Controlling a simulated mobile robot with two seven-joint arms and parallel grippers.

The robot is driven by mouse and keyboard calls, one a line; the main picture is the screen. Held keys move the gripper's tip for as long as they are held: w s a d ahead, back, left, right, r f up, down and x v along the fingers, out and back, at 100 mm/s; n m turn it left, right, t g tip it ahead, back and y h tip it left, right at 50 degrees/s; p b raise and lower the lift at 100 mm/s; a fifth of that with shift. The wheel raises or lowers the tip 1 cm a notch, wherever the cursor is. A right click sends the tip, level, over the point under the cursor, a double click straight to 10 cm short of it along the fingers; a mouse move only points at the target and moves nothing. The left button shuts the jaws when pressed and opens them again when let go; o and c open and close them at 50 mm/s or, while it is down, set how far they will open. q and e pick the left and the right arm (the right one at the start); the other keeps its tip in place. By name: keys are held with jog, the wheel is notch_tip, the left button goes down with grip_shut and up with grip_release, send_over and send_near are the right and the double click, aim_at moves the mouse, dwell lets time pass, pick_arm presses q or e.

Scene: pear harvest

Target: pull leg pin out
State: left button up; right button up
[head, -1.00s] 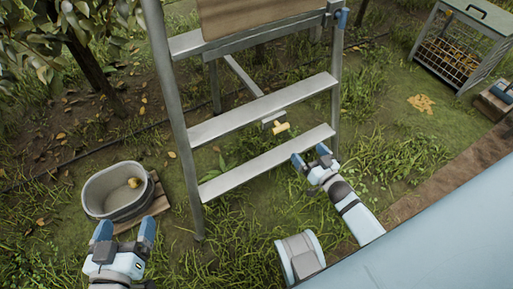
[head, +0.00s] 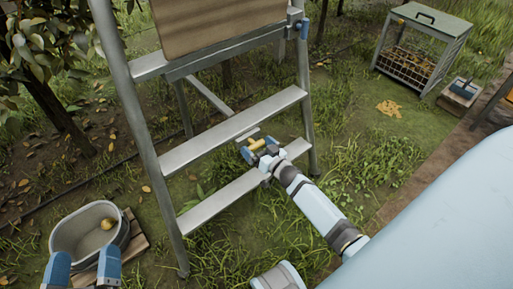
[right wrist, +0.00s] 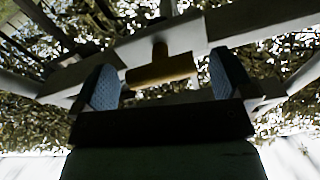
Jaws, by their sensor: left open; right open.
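The leg pin has a yellow T-shaped handle (head: 257,144) and sits at the ladder's rear leg bar, between the two lower steps. In the right wrist view the handle (right wrist: 160,72) lies crosswise between my fingers, its stem running up into a pale bar (right wrist: 180,38). My right gripper (head: 258,152) is open around the handle, reaching over the lowest step. I cannot tell whether either finger touches it. My left gripper (head: 83,268) is open and empty at the lower left, partly cut off by the frame edge.
The metal ladder (head: 227,133) stands on grass, with a wooden board (head: 215,22) on top. A grey tub (head: 65,240) holding one yellow pear (head: 107,224) sits at the left on a wooden pallet. A wire cage (head: 420,50) stands at the back right.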

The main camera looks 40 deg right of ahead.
pick_arm(q)
jog(key=shift+r, duration=0.45)
pick_arm(e)
jog(key=shift+w, duration=0.45)
jog(key=shift+c, duration=0.2)
